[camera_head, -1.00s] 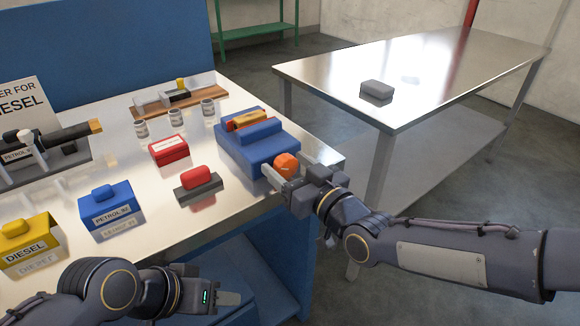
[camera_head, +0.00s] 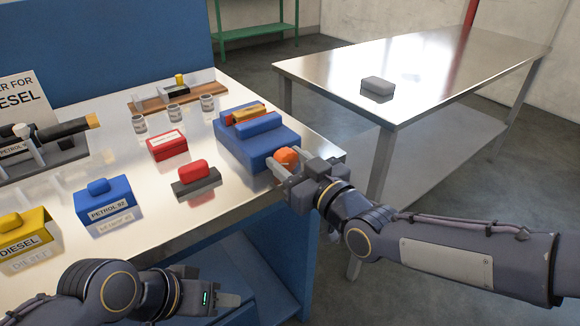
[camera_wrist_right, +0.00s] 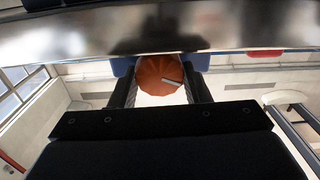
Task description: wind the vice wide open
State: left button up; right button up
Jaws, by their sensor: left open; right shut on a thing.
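The blue vice (camera_head: 250,143) sits at the right end of the metal-topped workbench. A brass-coloured and orange piece (camera_head: 247,115) lies between its jaws; whether it is clamped I cannot tell. The orange knob (camera_head: 288,158) is on the vice's near right side. My right gripper (camera_head: 284,167) is shut on the orange knob, its fingers on either side of it. The knob (camera_wrist_right: 160,75) also shows between the fingers in the right wrist view. My left gripper (camera_head: 232,299) is open and empty, low in front of the bench, away from the vice.
A red block on a dark base (camera_head: 195,178), a red box (camera_head: 167,145), a blue petrol box (camera_head: 104,203) and a yellow diesel box (camera_head: 25,232) stand on the bench. Several small jars (camera_head: 173,113) are behind. A steel table (camera_head: 430,70) with a grey block (camera_head: 377,87) stands right.

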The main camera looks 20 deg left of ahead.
jog(key=n+b, duration=0.2)
jog(key=shift+f+b, duration=0.25)
jog(key=shift+b, duration=0.15)
jog(key=shift+s+r+n+b, duration=0.1)
jog(key=shift+r+n+b, duration=0.1)
jog(key=shift+n+b, duration=1.45)
jog(key=o, duration=1)
jog(key=shift+c, duration=0.2)
